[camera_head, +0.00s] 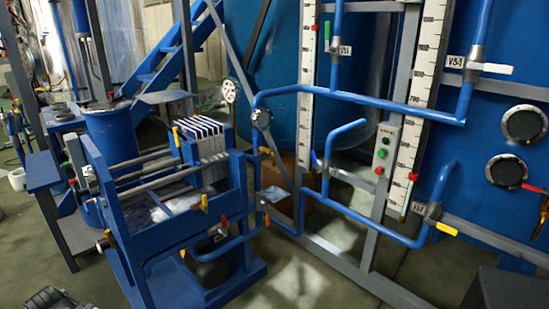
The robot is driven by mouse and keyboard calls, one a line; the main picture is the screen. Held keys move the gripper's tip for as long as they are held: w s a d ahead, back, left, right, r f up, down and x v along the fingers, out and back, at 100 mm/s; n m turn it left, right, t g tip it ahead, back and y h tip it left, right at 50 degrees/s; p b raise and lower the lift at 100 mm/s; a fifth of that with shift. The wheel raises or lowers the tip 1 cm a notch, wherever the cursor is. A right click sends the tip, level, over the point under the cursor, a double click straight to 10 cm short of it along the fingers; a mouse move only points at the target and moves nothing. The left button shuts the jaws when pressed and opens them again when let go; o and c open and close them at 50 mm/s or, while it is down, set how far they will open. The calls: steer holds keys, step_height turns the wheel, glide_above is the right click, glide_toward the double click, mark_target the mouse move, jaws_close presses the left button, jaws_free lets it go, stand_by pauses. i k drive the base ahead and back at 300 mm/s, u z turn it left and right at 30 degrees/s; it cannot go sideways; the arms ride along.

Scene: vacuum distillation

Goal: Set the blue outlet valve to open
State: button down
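A small blue lever (315,160) stands at the pipework beside the lower end of the left white level scale. Valve V54 (476,66) has a white handle, and the lower right valve (433,213) has a yellow one. I see no gripper fingers.
A blue filter press frame (135,245) stands at left centre. A control box (384,148) with green and red buttons hangs on a grey post. Blue pipes and a floor-level grey beam (345,265) cross the right side. The floor at lower centre (295,290) is clear.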

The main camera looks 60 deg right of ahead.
mark_target(315, 160)
steer(key=u, duration=0.25)
steer(key=k, duration=0.6)
steer(key=z, duration=0.85)
steer(key=i, duration=0.2)
steer(key=z, duration=0.1)
